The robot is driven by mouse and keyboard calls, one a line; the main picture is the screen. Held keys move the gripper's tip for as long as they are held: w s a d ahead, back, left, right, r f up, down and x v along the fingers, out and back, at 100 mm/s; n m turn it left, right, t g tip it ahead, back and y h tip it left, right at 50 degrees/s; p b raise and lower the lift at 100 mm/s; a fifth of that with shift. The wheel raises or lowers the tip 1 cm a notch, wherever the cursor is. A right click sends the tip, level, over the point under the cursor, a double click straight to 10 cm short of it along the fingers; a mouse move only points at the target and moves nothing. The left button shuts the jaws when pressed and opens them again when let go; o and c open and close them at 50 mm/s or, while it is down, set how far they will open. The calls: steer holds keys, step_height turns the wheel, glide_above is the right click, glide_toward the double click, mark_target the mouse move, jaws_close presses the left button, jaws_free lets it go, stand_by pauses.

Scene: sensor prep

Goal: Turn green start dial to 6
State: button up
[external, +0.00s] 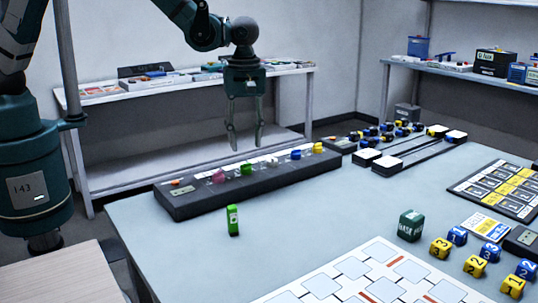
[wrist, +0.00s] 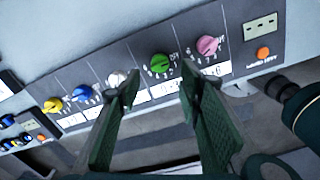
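The green start dial (external: 246,169) sits on a long dark control panel (external: 190,205), between a pink dial and a white dial. In the wrist view the green dial (wrist: 160,63) shows just beyond and between my fingertips, with small numbers around its lower edge. Which number it points at is too small to tell. My gripper (external: 246,142) hangs fingers-down above the panel, near the green dial. In the wrist view my gripper (wrist: 160,86) is open, with nothing between its two fingers. I see no contact with the dial.
The pink dial (wrist: 208,46) and white dial (wrist: 117,79) flank the green one closely. Blue (external: 296,154) and yellow (external: 318,148) dials stand farther right in the external view. A small green block (external: 233,220) stands on the table (external: 160,250) before the panel. Dice lie right.

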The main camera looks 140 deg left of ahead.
mark_target(246, 168)
steer(key=shift+f+b, duration=0.35)
steer(key=shift+f, duration=3.55)
steer(key=shift+c, duration=0.2)
steer(key=c, duration=0.8)
